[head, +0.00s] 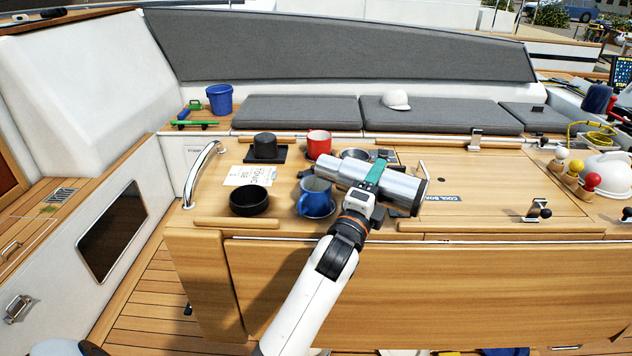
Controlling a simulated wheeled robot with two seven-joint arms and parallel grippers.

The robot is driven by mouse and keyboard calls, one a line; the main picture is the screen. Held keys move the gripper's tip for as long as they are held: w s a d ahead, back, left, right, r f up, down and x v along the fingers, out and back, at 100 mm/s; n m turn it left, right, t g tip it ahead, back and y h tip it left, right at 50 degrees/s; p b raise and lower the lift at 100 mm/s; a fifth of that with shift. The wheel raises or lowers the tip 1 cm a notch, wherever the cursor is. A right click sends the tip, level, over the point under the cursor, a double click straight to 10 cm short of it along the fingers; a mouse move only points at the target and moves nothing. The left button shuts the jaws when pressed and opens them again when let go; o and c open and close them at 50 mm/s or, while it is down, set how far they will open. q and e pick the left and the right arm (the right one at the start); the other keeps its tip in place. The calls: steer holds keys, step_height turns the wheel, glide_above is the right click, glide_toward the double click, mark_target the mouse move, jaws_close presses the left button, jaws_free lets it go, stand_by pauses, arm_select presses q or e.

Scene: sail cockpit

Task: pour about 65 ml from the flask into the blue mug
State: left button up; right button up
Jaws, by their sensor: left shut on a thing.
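The flask (402,187) is a silver cylinder with a green band and a dark base end. My left gripper (370,182) is shut on it around the green band. The flask is tilted close to level, its mouth end to the left and its dark end to the lower right. The blue mug (314,197) stands upright on the wooden table, just below and left of the flask's mouth end. I cannot tell whether liquid is flowing or what is in the mug. My right gripper is out of view.
A red mug (319,143) stands behind the flask. A black bowl (249,202), a printed card (249,175) and a black lidded pot (265,146) are to the left. A metal bowl (355,154) is partly hidden.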

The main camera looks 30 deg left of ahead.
arm_select(q)
steer(key=shift+s+r+n+y+p, duration=0.1)
steer(key=shift+r+n+y+p, duration=0.3)
steer(key=shift+r+n+p, duration=0.4)
steer(key=shift+d+r, duration=0.1)
steer(key=shift+d, duration=0.05)
steer(key=shift+d, duration=0.25)
steer(key=shift+d+r+n, duration=0.1)
steer(key=shift+r+n, duration=0.2)
steer(key=shift+n, duration=0.2)
stand_by(1.6)
